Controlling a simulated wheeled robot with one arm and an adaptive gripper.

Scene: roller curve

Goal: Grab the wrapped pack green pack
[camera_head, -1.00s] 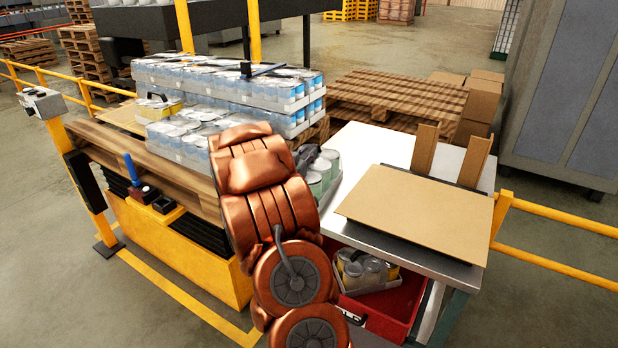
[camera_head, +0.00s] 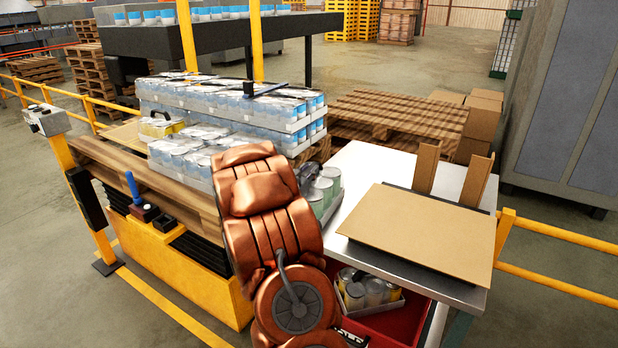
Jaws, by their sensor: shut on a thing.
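The wrapped green pack (camera_head: 327,186), several cans with pale green sides and light lids, is at the left edge of the metal table, just right of my copper-coloured arm. My arm hides its left part. My gripper (camera_head: 308,170) shows only as a small dark piece at the pack's back left, beside the arm. It is shut on the green pack; its fingertips are mostly hidden. I cannot tell whether the pack touches the table.
The metal table (camera_head: 362,158) carries a cardboard sheet (camera_head: 420,232) and two upright cardboard pieces. A red bin (camera_head: 395,322) with a can pack (camera_head: 370,290) sits below. Blue-white can packs (camera_head: 235,100) stack on the pallet at left. Yellow rails (camera_head: 560,280) flank both sides.

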